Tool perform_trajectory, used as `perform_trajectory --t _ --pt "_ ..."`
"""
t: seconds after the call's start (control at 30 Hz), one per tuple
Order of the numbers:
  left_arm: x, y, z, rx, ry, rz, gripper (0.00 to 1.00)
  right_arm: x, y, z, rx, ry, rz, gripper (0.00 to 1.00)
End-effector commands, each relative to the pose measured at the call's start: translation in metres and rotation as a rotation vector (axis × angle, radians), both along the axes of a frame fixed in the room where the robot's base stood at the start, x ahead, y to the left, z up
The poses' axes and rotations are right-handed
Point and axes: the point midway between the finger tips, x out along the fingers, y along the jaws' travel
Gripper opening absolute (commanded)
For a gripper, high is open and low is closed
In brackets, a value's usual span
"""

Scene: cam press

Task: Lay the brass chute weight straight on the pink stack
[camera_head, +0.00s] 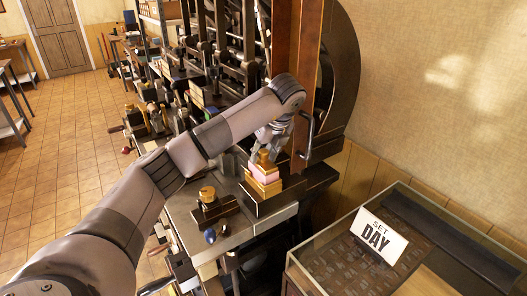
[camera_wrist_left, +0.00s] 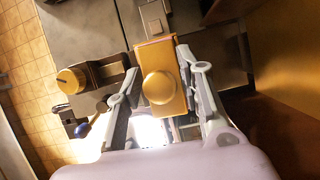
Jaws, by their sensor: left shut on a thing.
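The brass chute weight is a flat brass block with a round knob (camera_wrist_left: 159,88). In the left wrist view it lies between the two fingers of my left gripper (camera_wrist_left: 162,72), which is shut on it. In the head view the brass weight (camera_head: 264,158) is at the top of the pink stack (camera_head: 265,174). Whether it rests fully on the stack or is slightly above cannot be told. The pink stack sits in a brass-coloured holder (camera_head: 262,188) and is hidden under the weight in the wrist view. My left gripper (camera_head: 260,150) comes down from above. My right gripper is not in view.
A dark block with a brass round knob (camera_head: 208,194) stands left of the stack on the grey machine table. A blue knob (camera_head: 210,236) is at its front edge. A dark upright with a handle (camera_head: 305,130) rises close right. A glass case with a "SET DAY" card (camera_head: 377,236) stands front right.

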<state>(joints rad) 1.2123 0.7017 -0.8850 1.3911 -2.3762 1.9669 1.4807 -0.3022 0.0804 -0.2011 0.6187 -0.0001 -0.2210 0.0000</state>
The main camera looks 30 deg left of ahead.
Motion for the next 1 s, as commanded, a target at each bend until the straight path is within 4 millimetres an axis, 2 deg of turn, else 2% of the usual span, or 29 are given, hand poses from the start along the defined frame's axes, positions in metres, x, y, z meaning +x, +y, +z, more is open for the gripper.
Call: perform_trajectory --t 0.17,0.2,0.47,0.83,1.0 --pt "0.0 0.0 -0.001 0.0 -0.002 0.0 0.0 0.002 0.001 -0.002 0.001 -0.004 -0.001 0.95" --pt "0.0 0.0 -0.001 0.0 0.0 0.0 0.37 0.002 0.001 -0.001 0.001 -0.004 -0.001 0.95" --pt "0.0 0.0 -0.001 0.0 0.0 0.0 0.54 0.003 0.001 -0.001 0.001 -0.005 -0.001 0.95" --pt "0.0 -0.001 0.002 0.0 -0.002 -0.001 0.55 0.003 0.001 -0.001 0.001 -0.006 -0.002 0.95" --pt "-0.002 -0.009 0.023 0.001 -0.006 -0.003 0.55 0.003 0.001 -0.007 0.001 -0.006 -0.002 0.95"
